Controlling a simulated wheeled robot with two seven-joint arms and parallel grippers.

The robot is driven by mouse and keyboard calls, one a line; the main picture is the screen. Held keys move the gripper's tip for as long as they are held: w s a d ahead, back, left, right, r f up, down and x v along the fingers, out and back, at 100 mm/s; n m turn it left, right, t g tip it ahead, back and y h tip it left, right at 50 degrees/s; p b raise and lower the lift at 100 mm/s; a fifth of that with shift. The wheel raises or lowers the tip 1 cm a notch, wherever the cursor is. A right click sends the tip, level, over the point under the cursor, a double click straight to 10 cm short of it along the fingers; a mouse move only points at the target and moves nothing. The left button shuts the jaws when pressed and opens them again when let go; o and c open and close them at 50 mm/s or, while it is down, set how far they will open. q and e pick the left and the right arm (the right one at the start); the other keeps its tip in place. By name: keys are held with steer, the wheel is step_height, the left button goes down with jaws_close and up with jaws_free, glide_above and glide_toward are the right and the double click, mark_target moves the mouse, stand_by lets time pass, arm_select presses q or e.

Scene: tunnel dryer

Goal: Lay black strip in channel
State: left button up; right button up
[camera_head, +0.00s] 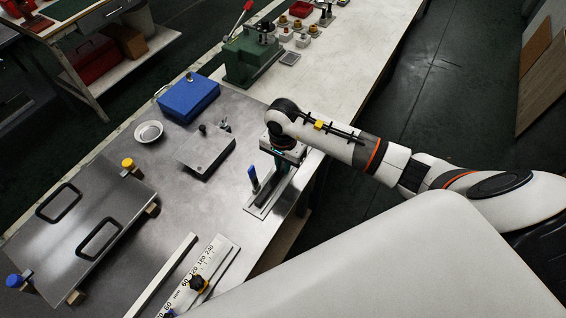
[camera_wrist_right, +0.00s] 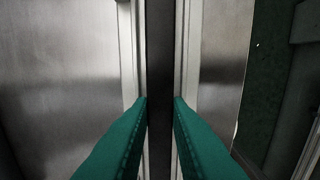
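The black strip (camera_wrist_right: 160,50) runs straight up the middle of the right wrist view. My right gripper (camera_wrist_right: 160,100) has its two teal fingers against the strip's two sides, shut on it. Pale rails of the channel (camera_wrist_right: 138,50) border the strip left and right. I cannot tell whether the strip lies down in the channel or just above it. In the head view my right gripper (camera_head: 281,168) points down over the metal channel piece (camera_head: 257,208) near the bench's right edge, and the arm hides part of it. My left gripper is not in view.
A blue-handled part (camera_head: 253,176) stands beside the channel. A grey block (camera_head: 205,155), blue box (camera_head: 188,97), white dish (camera_head: 148,132) and handled plate (camera_head: 80,225) are to the left. A ruler (camera_head: 213,262) lies in front. A green press (camera_head: 250,55) stands behind.

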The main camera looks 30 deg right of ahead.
mark_target(283, 167)
steer(key=shift+w+r+p, duration=0.1)
steer(key=shift+r+p, duration=0.4)
steer(key=shift+o, duration=0.3)
steer(key=shift+w+r+p, duration=0.2)
steer(key=shift+r+p, duration=0.2)
steer(key=shift+r, duration=0.05)
step_height(283, 167, up, 11)
steer(key=b, duration=0.4)
steer(key=shift+s+r, duration=0.2)
steer(key=shift+s, duration=0.1)
